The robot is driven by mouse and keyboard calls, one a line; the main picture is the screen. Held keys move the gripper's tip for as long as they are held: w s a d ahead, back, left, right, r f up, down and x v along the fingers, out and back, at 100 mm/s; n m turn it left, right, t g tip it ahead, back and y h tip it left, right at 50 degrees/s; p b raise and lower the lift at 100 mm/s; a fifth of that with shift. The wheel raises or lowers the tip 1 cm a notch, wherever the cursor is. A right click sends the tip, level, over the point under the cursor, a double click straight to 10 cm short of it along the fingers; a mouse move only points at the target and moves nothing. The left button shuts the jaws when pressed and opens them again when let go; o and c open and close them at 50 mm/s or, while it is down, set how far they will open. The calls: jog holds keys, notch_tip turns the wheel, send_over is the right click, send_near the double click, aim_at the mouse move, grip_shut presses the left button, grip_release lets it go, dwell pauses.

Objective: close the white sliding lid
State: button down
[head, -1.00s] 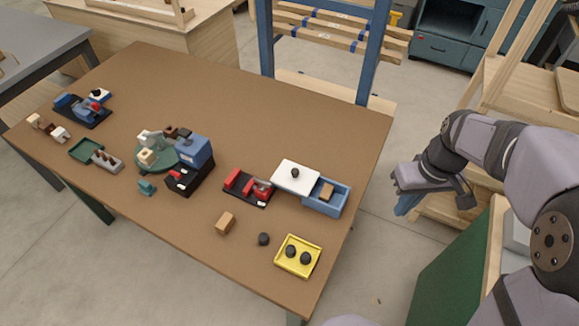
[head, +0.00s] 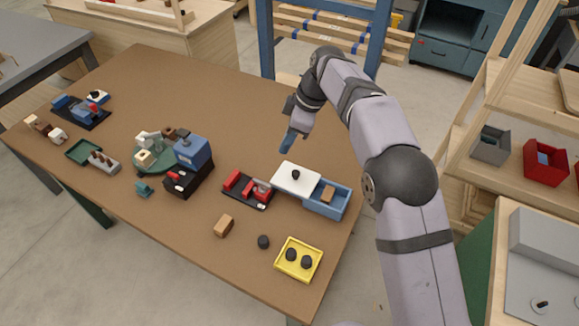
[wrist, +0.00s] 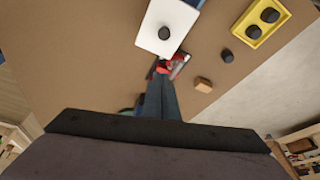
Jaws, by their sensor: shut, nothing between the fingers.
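The white sliding lid (head: 296,178) with a dark round knob (head: 296,174) sits over the left part of a blue box (head: 328,201). The right part of the box is uncovered, and a tan block (head: 327,194) shows inside. My gripper (head: 287,147) is shut and empty, above the table behind and slightly left of the lid. In the wrist view the lid (wrist: 158,15) and its knob (wrist: 166,33) show at the top, beyond my shut fingertips (wrist: 161,82). Most of the box is cut off there.
A red-and-black fixture (head: 247,190) stands just left of the lid. A yellow tray (head: 298,260) with two dark knobs, a black piece (head: 263,241) and a tan block (head: 223,226) lie in front. A blue-and-black box (head: 190,165) stands further left. The table's back middle is clear.

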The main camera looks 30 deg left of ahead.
jog(key=p, duration=0.3)
send_over(285, 177)
jog(key=a, duration=0.3)
jog(key=f, duration=0.6)
jog(key=s+f, duration=0.1)
jog(key=f, duration=0.2)
jog(key=shift+d, duration=0.25)
jog(key=shift+w+d+p, duration=0.3)
jog(key=shift+d+p, duration=0.05)
jog(key=shift+p, duration=0.15)
jog(key=shift+w+d+p, duration=0.15)
jog(key=shift+d+p, duration=0.15)
jog(key=shift+d, duration=0.35)
jog(key=shift+w+d+p, duration=0.15)
jog(key=shift+d+p, duration=0.15)
jog(key=shift+d, duration=0.3)
jog(key=shift+w+d+f, duration=0.15)
jog(key=shift+d+f, duration=0.05)
jog(key=shift+d, duration=0.05)
jog(key=shift+d, duration=0.15)
jog(key=d+b, duration=0.5)
jog(key=d, duration=0.5)
jog(key=shift+d+f, duration=0.1)
jog(key=shift+d, duration=0.3)
